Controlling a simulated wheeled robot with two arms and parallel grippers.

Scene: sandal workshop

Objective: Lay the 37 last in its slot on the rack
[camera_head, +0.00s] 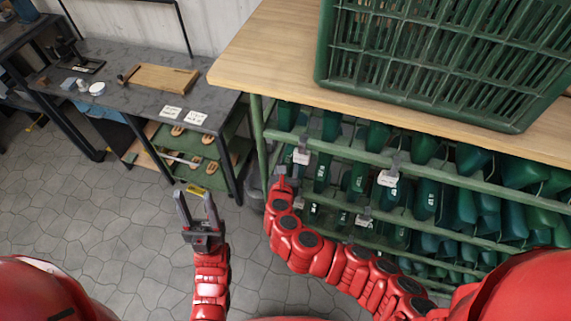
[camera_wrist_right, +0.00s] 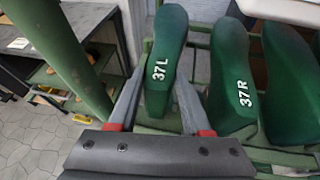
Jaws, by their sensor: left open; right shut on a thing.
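The 37L last (camera_wrist_right: 163,52), dark green with white lettering, stands at the left end of a row on the green rack in the right wrist view. My right gripper (camera_wrist_right: 160,82) is shut on it, one finger on each side. The last is close beside the rack's green post; whether its lower end is seated in the slot is hidden. The matching 37R last (camera_wrist_right: 232,80) stands just to its right. In the head view my right gripper (camera_head: 281,170) is at the rack's left end, its fingers hard to make out. My left gripper (camera_head: 195,194) is open and empty above the floor.
The green rack (camera_head: 345,152) holds several rows of lasts with white tags. A green crate (camera_head: 325,70) stands on the wooden top (camera_head: 255,65) above it. A dark workbench (camera_head: 135,108) with a wooden board stands at left. The tiled floor between is clear.

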